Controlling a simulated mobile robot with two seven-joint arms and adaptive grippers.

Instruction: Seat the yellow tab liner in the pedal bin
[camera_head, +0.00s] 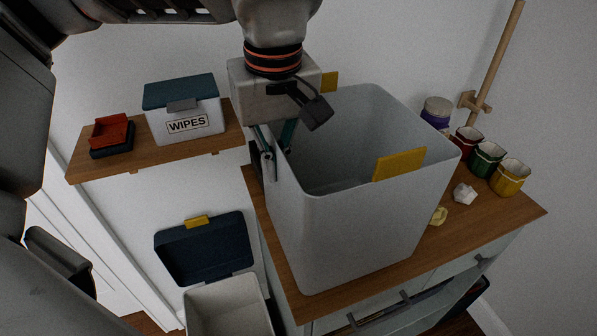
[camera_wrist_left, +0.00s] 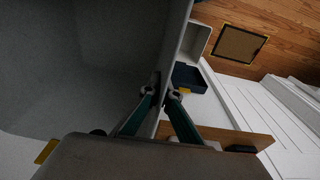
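The yellow tab liner (camera_head: 345,235) is a large, open-topped pale grey box with yellow tabs on two sides of its rim. It stands upright over the wooden dresser top; I cannot tell whether its base touches. My left gripper (camera_head: 272,160) straddles its left wall, one finger inside and one outside, closed on the wall. In the left wrist view the teal fingers (camera_wrist_left: 162,93) pinch the wall of the liner (camera_wrist_left: 80,60). The pedal bin (camera_head: 228,305) stands low at the left of the dresser, its dark blue lid (camera_head: 205,250) open. My right gripper is not in view.
A wooden shelf (camera_head: 225,140) at left holds a wipes box (camera_head: 185,115) and a red tray (camera_head: 112,131). The dresser top (camera_head: 475,225) carries several small coloured pots, a purple jar (camera_head: 436,113) and crumpled scraps right of the liner. A wooden pole (camera_head: 497,55) stands behind.

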